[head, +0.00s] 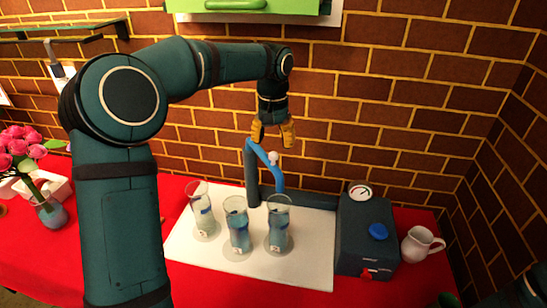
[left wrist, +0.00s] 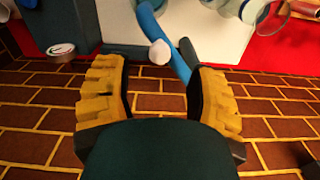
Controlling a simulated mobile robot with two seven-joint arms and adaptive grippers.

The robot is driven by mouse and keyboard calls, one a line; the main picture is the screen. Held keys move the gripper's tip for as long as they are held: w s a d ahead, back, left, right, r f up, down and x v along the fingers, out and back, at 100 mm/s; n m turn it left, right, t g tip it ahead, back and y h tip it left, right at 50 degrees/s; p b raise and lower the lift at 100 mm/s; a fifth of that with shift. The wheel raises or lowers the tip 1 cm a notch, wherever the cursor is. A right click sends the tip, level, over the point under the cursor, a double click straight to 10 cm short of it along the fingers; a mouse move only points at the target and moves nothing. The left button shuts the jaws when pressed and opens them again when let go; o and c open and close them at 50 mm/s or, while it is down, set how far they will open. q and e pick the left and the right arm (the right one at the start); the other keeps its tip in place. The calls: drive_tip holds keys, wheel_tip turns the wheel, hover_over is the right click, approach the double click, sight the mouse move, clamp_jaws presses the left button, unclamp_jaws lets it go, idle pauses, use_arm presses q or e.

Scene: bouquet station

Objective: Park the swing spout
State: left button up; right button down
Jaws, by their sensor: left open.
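The swing spout (head: 266,157) is a bent blue tube with a small white knob (head: 273,158), joined to a dark grey pipe (head: 252,175) behind the glasses. In the head view it hangs over the white mat, its lower end near the right-hand glass. My left gripper (head: 273,134) has yellow fingers pointing down, just above the spout. In the left wrist view the spout (left wrist: 182,68) and knob (left wrist: 159,52) show between and beyond the spread fingers (left wrist: 159,92). Nothing is clasped. My right gripper is not visible.
Three glasses (head: 238,224) of bluish liquid stand on the white mat (head: 305,262). A dark pump box (head: 366,238) with a gauge (head: 360,192), blue knob and red tap is at right, beside a white jug (head: 420,244). Pink flowers (head: 20,148) stand left. The brick wall is close behind.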

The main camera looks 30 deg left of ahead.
sight(273, 154)
use_arm(q)
wheel_tip(273, 154, down, 5)
drive_tip(key=shift+r+b, duration=0.1)
drive_tip(key=shift+b, duration=0.25)
clamp_jaws()
